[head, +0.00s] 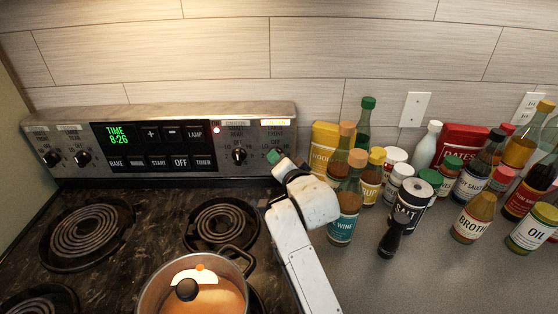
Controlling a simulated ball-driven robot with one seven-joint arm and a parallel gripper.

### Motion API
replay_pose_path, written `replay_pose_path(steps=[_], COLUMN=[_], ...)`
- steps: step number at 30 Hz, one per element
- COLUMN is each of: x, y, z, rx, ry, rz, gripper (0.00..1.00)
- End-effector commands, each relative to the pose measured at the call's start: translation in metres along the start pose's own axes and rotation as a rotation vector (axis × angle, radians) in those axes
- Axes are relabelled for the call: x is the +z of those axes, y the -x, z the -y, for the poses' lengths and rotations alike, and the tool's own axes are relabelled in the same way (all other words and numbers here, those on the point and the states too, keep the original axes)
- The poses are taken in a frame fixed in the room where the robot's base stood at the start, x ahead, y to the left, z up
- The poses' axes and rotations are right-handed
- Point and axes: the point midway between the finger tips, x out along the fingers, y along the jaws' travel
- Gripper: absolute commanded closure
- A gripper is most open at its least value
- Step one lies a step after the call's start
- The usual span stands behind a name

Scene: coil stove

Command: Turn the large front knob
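The large front knob sits at the right end of the stove's control panel (220,120), under a lit yellow label (275,122). My white arm reaches up from the bottom, and my gripper (276,160) is right at this knob. The gripper covers the knob, so its turn angle is hidden. A small green tip shows at the gripper's end. I cannot tell whether the fingers are around the knob or only near it, nor whether they are open or shut. The small rear knob (239,155) is just left, and a red light (216,130) glows above it.
A lidded pot (150,297) stands on the cooktop below. Two more knobs (52,158) (83,157) are at the panel's left. Close right of my arm stand a wine bottle (343,218), a salt shaker (410,206) and several other bottles and jars.

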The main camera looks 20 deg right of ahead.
Motion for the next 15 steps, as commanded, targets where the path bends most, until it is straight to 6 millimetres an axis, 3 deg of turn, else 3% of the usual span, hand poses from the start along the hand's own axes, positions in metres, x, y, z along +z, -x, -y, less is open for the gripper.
replay_pose_path(steps=[13,15], x=[-0.0002,-0.0001], y=[-0.0098,-0.0097], z=[-0.0004,-0.0004], rx=[0.0,0.0], ry=[0.0,0.0], rz=[0.0,0.0], gripper=[0.58,0.63])
